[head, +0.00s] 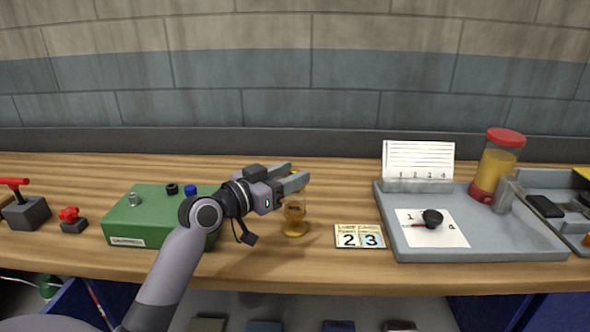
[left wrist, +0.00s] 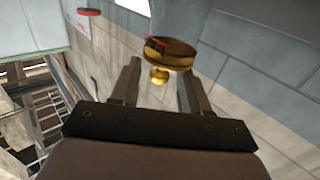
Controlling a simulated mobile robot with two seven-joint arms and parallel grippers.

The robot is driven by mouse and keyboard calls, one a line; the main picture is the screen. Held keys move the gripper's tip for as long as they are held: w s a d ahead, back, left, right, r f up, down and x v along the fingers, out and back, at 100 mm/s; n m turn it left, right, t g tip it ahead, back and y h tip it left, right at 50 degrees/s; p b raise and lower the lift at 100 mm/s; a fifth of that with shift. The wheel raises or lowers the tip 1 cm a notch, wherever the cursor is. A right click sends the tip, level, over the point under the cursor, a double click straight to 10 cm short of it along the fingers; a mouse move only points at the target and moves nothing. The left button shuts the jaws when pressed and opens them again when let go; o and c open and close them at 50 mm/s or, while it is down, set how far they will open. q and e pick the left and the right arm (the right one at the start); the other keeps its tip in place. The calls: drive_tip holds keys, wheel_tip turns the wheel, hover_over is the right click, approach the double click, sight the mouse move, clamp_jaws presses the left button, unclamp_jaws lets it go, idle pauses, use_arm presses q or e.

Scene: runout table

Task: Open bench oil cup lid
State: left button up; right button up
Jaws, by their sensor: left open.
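The oil cup (head: 295,216) is a small amber glass and brass cup standing on the wooden bench, right of the green box. My left gripper (head: 297,178) is open at the top of the cup and hides much of its upper part in the head view. In the left wrist view, a round brass piece, seemingly the lid (left wrist: 170,53), shows just beyond and between the two open fingertips (left wrist: 158,72). A smaller brass knob shows below it. I cannot tell whether a finger touches the lid. My right gripper is not in view.
A green box (head: 125,222) with small fittings stands left of the cup, under my left arm. A number card (head: 360,236) lies right of it. Farther right are a grey tray (head: 480,245) and a red-capped jar (head: 497,165). Red-handled fittings (head: 72,220) stand far left.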

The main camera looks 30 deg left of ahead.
use_arm(q)
drive_tip(key=shift+x, duration=0.8)
drive_tip(key=shift+c, duration=0.3)
